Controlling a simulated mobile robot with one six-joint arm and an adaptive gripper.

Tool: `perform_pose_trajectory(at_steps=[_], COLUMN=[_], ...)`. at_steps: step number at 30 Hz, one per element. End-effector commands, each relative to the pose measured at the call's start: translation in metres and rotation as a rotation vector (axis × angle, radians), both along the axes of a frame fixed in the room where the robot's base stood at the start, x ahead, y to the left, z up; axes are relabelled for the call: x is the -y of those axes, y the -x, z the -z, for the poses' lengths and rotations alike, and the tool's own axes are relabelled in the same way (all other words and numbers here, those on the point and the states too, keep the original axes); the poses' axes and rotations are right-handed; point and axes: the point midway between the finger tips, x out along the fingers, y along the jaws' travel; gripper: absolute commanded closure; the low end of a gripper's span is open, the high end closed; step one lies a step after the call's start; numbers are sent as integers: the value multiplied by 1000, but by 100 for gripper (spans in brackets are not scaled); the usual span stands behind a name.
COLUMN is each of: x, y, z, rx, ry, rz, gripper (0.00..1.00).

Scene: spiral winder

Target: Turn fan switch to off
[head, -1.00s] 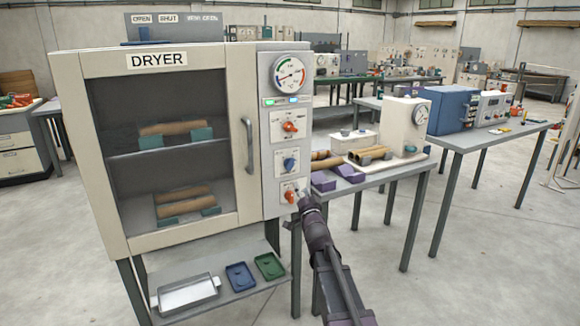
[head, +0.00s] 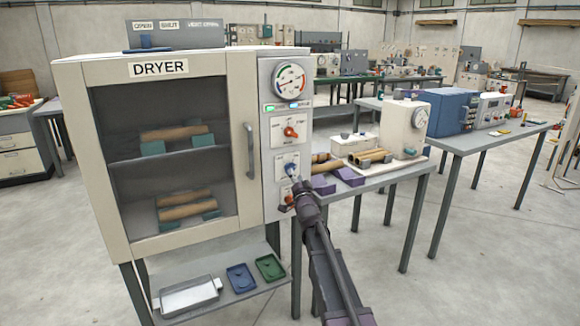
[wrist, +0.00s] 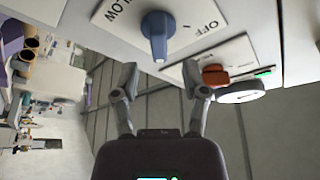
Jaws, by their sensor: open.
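The dryer's control panel (head: 266,188) carries a blue knob (head: 290,169) between two orange knobs. In the wrist view the blue knob (wrist: 158,34) sits on a white plate (wrist: 205,22) with "LOW" at one side and "OFF" at the other; I take it as the fan switch. Its pointer is at neither word's middle as far as I can see. My gripper (wrist: 160,75) is open and empty, its fingers spread toward the panel with the knob ahead, between and beyond the tips. In the head view my gripper (head: 295,183) partly covers the panel just below the blue knob.
The upper orange knob (head: 291,132) and the dial gauge (head: 290,80) are above; the lower orange knob (head: 287,199) is partly hidden by my gripper. The dryer door handle (head: 249,150) stands out to the left. A table (head: 385,178) with tubes is at the right.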

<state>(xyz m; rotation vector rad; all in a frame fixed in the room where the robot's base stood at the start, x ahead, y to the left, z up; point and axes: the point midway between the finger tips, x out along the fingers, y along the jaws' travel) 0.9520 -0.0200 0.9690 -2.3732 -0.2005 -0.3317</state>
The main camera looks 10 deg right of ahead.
Motion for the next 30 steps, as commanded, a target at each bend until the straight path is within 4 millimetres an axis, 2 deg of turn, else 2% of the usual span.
perform_pose_trajectory(at_steps=[1,3,9,23,25,29,30], x=[0,-1,-2,-2,-2,-2,-2], y=[-11,-20,-37,-43,-43,-43,-43], z=[-5,-7,-12,-13,-13,-13,-13], rx=[0,0,0,0,0,0,0], ry=[0,0,1,1,1,1,1], rz=[0,0,0,0,0,0,0], gripper=[43,43,43,43,58,96,100])
